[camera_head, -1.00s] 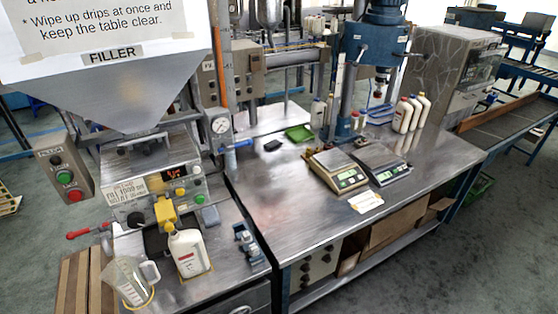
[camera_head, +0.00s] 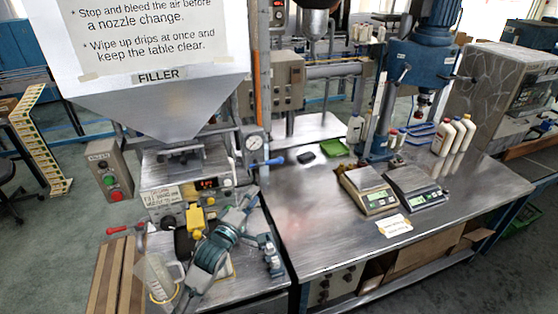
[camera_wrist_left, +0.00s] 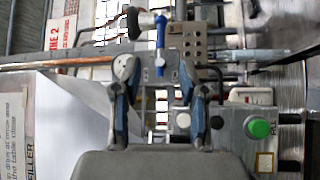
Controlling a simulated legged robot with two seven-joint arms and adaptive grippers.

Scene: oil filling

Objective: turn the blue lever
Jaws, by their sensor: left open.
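The blue lever (camera_head: 266,162) sticks out to the right beside the round gauge (camera_head: 254,142) on the filler (camera_head: 160,78). It also shows in the left wrist view (camera_wrist_left: 160,32), beyond the space between my fingers, its long side upright in that picture. My left gripper (camera_head: 245,198) is in front of the filler, below the lever and apart from it. In the left wrist view both fingers of the left gripper (camera_wrist_left: 157,82) stand apart with nothing between them. My right gripper is not in view.
A measuring jug (camera_head: 160,280) stands at the filler's lower left, partly behind my arm. My arm mostly hides the white bottle at the nozzle. A red-handled lever (camera_head: 118,229) juts out left. The table (camera_head: 320,225) at right bears two scales (camera_head: 368,190) and white bottles (camera_head: 455,135).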

